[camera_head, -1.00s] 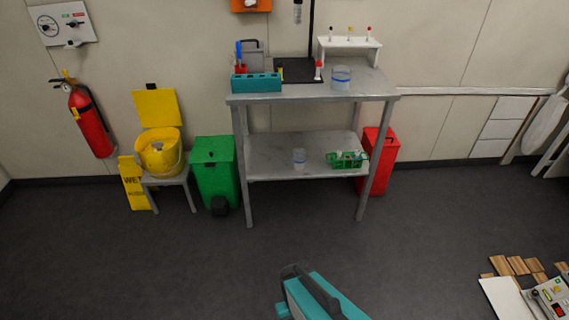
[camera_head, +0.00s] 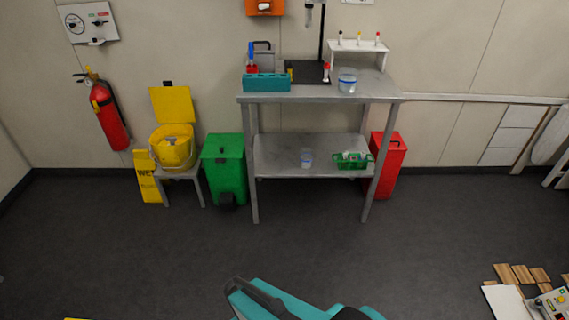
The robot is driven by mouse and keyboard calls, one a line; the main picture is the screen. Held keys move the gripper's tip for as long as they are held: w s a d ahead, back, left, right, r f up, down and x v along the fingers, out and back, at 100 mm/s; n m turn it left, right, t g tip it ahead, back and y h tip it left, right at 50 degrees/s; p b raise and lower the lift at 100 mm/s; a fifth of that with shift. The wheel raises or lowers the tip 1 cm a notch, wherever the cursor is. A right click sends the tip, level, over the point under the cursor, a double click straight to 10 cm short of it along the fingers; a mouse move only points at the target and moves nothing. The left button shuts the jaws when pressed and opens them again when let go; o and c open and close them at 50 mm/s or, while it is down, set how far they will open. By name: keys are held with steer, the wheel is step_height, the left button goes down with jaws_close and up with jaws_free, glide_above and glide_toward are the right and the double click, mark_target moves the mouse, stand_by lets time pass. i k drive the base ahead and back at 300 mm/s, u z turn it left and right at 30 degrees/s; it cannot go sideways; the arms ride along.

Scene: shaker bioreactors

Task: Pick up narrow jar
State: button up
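A wider clear jar (camera_head: 347,82) with a blue band stands on the table top above, to the right. Only a teal and black part of my own arm shows at the bottom edge, well in front of the table. My gripper's fingers are not in view.
The table (camera_head: 258,178) has legs at the shelf's corners. A green bin (camera_head: 225,170) stands left, a red bin (camera_head: 391,168) right. The dark floor (camera_head: 330,245) in front is clear.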

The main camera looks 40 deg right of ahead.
mark_target(306, 158)
steer(key=u, duration=0.3)
steer(key=k, duration=0.3)
steer(key=u, duration=2.7)
steer(key=k, duration=2)
steer(key=z, duration=0.1)
